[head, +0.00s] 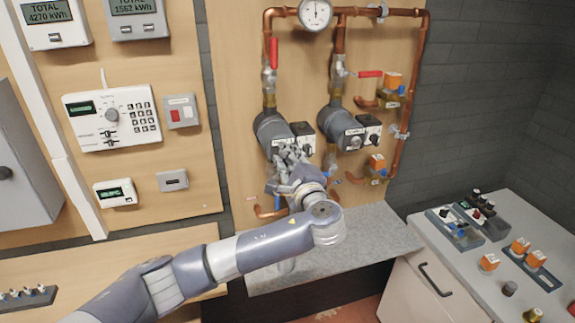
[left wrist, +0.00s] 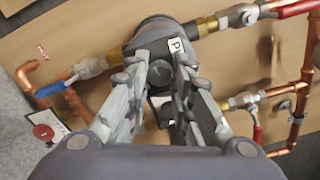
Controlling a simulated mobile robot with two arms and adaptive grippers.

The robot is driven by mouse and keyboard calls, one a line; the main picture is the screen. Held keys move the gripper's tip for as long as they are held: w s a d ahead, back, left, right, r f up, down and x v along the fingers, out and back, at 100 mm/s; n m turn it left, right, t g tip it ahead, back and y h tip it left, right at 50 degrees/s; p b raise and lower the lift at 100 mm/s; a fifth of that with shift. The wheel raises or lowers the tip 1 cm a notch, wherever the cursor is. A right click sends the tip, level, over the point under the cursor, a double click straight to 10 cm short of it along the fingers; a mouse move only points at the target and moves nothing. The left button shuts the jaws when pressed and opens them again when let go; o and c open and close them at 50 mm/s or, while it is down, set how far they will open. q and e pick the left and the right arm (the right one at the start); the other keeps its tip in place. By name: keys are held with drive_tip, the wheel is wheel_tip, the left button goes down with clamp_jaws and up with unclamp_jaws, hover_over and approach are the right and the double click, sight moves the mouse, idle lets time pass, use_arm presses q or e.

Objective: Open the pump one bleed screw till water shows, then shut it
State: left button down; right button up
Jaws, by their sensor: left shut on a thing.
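The left one of two grey pumps (head: 270,127) sits on the copper pipework of the wooden board; I take it as pump one. My left gripper (head: 289,152) is in front of this pump's face. In the left wrist view its two fingers (left wrist: 161,95) reach to a dark round screw (left wrist: 160,73) on the pump face and are shut on it. The fingers hide part of the screw, so its turn cannot be told. No water shows. My right gripper is out of view.
A second pump (head: 340,126) stands close on the right. Valves with red handles (head: 273,52) and a blue handle (left wrist: 50,90) stick out around the pumps. A grey shelf (head: 375,240) lies below. A side counter (head: 460,262) at right holds trays of small parts.

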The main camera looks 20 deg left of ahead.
use_arm(q)
drive_tip(key=shift+n+b, duration=9.6)
drive_tip(key=shift+b, duration=0.35)
drive_tip(key=c, duration=1.4)
unclamp_jaws()
drive_tip(key=shift+o, duration=0.2)
wheel_tip(320, 180, up, 10)
